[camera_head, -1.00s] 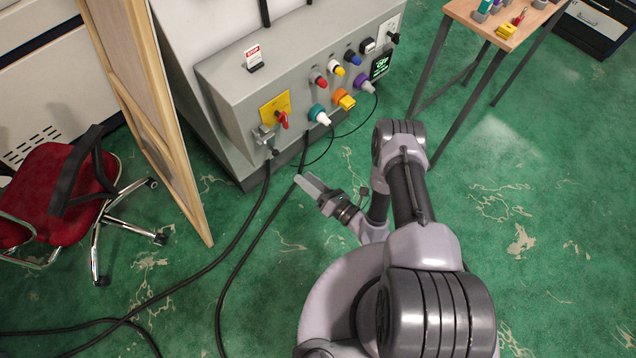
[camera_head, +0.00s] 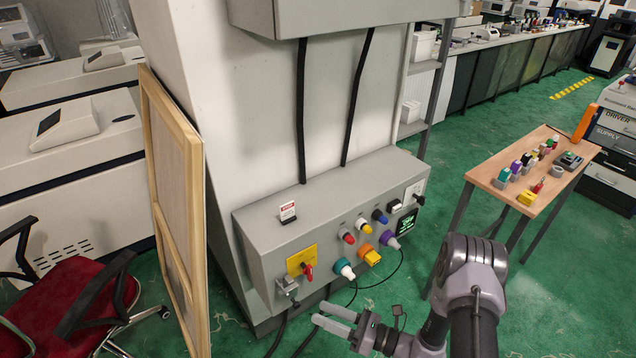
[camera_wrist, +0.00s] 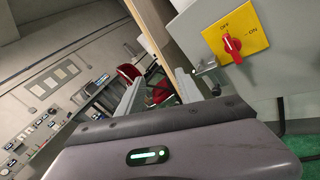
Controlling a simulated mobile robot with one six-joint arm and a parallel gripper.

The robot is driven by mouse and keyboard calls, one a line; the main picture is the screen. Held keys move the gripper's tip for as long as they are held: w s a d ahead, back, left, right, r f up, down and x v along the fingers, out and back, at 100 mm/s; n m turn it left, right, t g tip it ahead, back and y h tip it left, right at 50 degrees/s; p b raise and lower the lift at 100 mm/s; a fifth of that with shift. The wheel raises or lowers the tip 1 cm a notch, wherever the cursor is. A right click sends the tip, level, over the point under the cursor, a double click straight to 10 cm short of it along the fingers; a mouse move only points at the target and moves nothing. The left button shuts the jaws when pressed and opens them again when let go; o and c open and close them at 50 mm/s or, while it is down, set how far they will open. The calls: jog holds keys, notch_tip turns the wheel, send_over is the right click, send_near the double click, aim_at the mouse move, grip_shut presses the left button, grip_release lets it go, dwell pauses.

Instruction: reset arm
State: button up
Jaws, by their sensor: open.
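My gripper (camera_head: 336,318) is in front of the grey control box, low and near its lower front edge, with its two fingers apart and nothing between them. In the wrist view the two fingers (camera_wrist: 158,95) also stand apart and empty. The grey control box (camera_head: 262,232) carries a yellow plate with a red rotary switch (camera_head: 307,270), which shows in the wrist view (camera_wrist: 232,44) between the OFF and ON marks. Teal, orange and purple connectors and several coloured buttons are on the box. My gripper looks apart from the box.
A wooden-framed panel (camera_head: 165,190) leans at the left of the machine. A red chair (camera_head: 65,300) stands at the far left. A wooden table (camera_head: 535,195) with small parts stands at the right. Black cables hang below the box. Green floor is open between box and table.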

jog(key=s+a+r+n+g+h, duration=0.1)
jog(key=s+r+n+g+h, duration=0.3)
jog(key=r+n, duration=0.55)
jog(key=s+a+r+n+g+h, duration=0.2)
jog(key=s+r+n+g, duration=0.45)
jog(key=r, duration=0.55)
jog(key=s+d+r+n+t+h, duration=0.8)
jog(key=d+r, duration=0.1)
jog(key=r, duration=0.1)
jog(key=shift+d+r+h, duration=0.4)
